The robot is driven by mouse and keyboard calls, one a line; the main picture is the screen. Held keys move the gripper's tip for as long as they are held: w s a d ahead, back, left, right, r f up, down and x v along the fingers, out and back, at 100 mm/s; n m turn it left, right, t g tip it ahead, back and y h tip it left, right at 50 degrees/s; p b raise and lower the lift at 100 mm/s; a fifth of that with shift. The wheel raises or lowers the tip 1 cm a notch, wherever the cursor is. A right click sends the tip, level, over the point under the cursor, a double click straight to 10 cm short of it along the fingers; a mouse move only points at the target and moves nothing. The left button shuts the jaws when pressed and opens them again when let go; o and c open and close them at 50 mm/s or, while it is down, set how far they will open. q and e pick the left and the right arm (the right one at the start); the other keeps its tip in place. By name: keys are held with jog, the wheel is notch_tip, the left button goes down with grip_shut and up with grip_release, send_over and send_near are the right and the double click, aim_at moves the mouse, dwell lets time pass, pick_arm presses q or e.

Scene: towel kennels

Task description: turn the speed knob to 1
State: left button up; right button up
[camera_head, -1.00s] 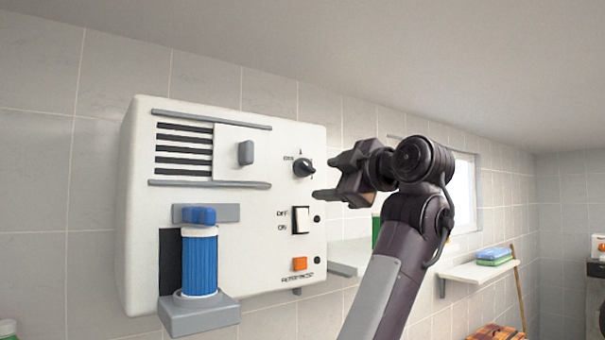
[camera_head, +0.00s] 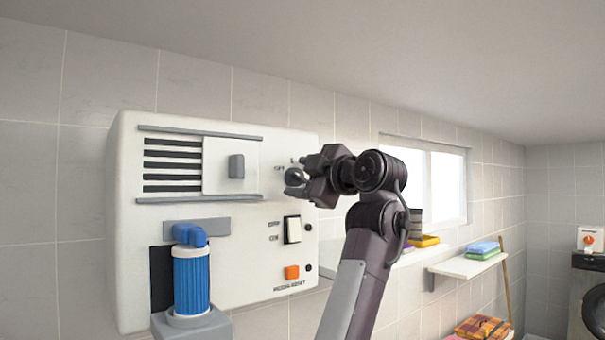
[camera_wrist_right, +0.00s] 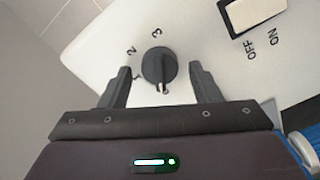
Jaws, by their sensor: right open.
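The speed knob (camera_wrist_right: 158,65) is a round dark dial on the front of a white wall unit (camera_head: 220,258). In the right wrist view, its white pointer line points down toward a mark partly covered at the knob's lower edge. A 2 and a 3 are printed around it. In the head view the knob (camera_head: 295,177) is partly covered by my right gripper (camera_head: 307,178), with OFF printed to its left. The right gripper (camera_wrist_right: 161,82) is open, with one finger on each side of the knob and gaps showing. My left gripper is out of view.
Below the knob are a white OFF/ON rocker switch (camera_head: 292,229) and an orange button (camera_head: 292,272). A grey slider handle (camera_head: 236,166) and a blue cylinder (camera_head: 192,280) are to the left. A wall shelf (camera_head: 468,265) with folded cloths is at right.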

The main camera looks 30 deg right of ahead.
jog(key=shift+c, duration=0.3)
jog(key=c, duration=0.9)
jog(key=shift+f+m+b, duration=0.2)
jog(key=shift+m+b, duration=1.1)
jog(key=shift+b, duration=0.05)
jog(key=m+b, duration=0.2)
jog(key=shift+m, duration=0.4)
jog(key=m+b, duration=0.1)
jog(key=m, duration=0.2)
jog(key=shift+d+r+b, duration=0.1)
jog(key=shift+r+b, duration=0.05)
jog(key=shift+b, duration=0.15)
jog(key=shift+r+m+b, duration=0.1)
jog(key=shift+m+b, duration=0.35)
jog(key=shift+m, duration=1.25)
